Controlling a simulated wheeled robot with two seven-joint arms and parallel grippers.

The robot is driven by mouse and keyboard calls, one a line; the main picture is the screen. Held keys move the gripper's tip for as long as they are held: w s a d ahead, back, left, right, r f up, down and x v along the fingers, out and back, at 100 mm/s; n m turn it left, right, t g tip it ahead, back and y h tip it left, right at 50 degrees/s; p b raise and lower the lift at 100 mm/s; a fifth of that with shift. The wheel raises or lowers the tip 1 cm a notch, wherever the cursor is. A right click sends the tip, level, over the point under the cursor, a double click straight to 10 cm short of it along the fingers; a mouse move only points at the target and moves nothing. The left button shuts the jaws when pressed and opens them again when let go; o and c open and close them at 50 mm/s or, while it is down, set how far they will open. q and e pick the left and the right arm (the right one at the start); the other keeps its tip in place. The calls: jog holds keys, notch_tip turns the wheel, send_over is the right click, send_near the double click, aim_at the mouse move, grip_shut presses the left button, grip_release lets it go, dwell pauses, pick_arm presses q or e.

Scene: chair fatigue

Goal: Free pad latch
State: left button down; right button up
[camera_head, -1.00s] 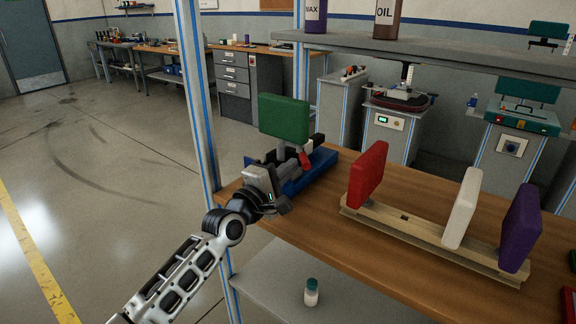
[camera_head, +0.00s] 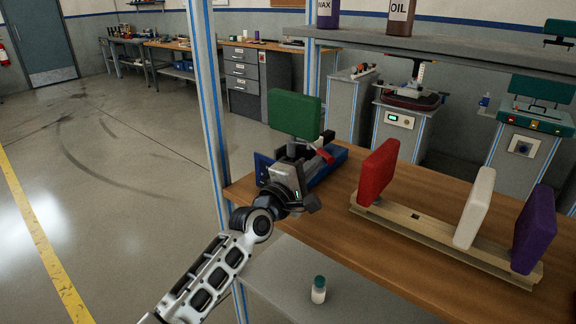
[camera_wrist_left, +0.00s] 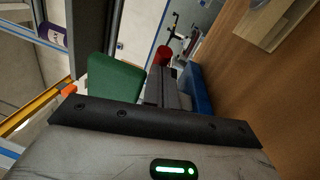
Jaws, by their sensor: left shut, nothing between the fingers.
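A green pad (camera_head: 294,114) stands upright on a blue fixture (camera_head: 325,166) at the bench's left end. A small red lever (camera_head: 325,155) shows on the fixture, just below and right of the pad. My left gripper (camera_head: 297,157) is shut and empty at the fixture, below the pad; whether it touches the lever is unclear. In the left wrist view the shut fingers (camera_wrist_left: 164,88) point between the green pad (camera_wrist_left: 114,78) and the blue fixture (camera_wrist_left: 199,92), with the red part (camera_wrist_left: 164,55) beyond their tips. My right gripper is out of view.
A wooden rack (camera_head: 430,232) to the right holds a red pad (camera_head: 378,171), a white pad (camera_head: 474,208) and a purple pad (camera_head: 534,229). A blue-striped post (camera_head: 209,110) stands left of the fixture. A small bottle (camera_head: 319,289) sits on the lower shelf.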

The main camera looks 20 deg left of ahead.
pick_arm(q)
jog(key=shift+w+d+b, duration=0.15)
jog(key=shift+w+d, duration=0.2)
jog(key=shift+d, duration=0.3)
jog(key=shift+w+d+b, duration=0.15)
jog(key=shift+w+d, duration=0.25)
jog(key=shift+d, duration=0.25)
jog(key=shift+w+d+b, duration=0.15)
jog(key=shift+w+d, duration=0.2)
jog(key=shift+d, duration=0.3)
jog(key=shift+w+d+b, duration=0.6)
jog(key=shift+w+d, duration=0.1)
jog(key=shift+w, duration=0.15)
jog(key=shift+d+r, duration=0.1)
jog(key=shift+r, duration=0.2)
jog(key=v, duration=1.6)
jog(key=shift+a+f, duration=0.2)
jog(key=shift+f, duration=0.15)
